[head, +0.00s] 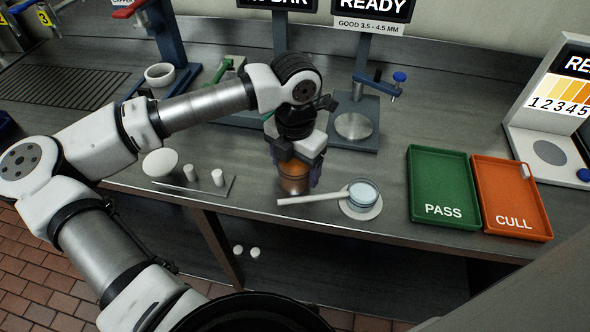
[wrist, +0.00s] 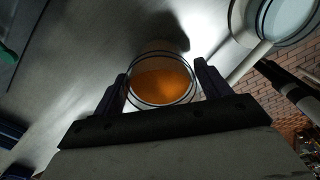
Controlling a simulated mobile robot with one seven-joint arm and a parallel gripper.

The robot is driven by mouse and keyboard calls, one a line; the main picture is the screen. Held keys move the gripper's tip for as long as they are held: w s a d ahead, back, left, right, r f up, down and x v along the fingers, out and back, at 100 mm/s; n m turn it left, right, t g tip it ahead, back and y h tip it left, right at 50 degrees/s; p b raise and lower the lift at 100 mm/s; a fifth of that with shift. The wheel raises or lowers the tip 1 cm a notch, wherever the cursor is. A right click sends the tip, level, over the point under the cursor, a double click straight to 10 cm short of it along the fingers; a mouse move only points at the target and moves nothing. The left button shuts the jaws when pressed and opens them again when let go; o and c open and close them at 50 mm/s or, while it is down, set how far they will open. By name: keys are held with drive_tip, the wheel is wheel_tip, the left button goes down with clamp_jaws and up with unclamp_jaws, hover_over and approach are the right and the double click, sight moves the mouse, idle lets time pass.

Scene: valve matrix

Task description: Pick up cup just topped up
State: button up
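A clear cup of amber liquid (head: 293,183) stands on the bench near its front edge. My gripper (head: 297,168) is above and around it, pointing down. In the wrist view, the amber cup (wrist: 162,82) sits between my two fingers (wrist: 163,75), one on each side. The fingers are spread wide and very close to the cup's wall; I see no clear grip. A second cup, with pale blue contents (head: 363,193), stands on a white round coaster (head: 362,211) to the right. It also shows in the wrist view (wrist: 288,18). Which cup was topped up does not show.
A white rod (head: 308,199) lies between the cups. A small plate with white cylinders (head: 205,182) and a white disc (head: 160,163) lie left. A green PASS tray (head: 443,211) and orange CULL tray (head: 513,222) stand right. A gauge stand (head: 353,126) is behind.

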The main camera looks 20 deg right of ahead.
drive_tip(key=c, duration=0.9)
drive_tip(key=shift+r, duration=0.15)
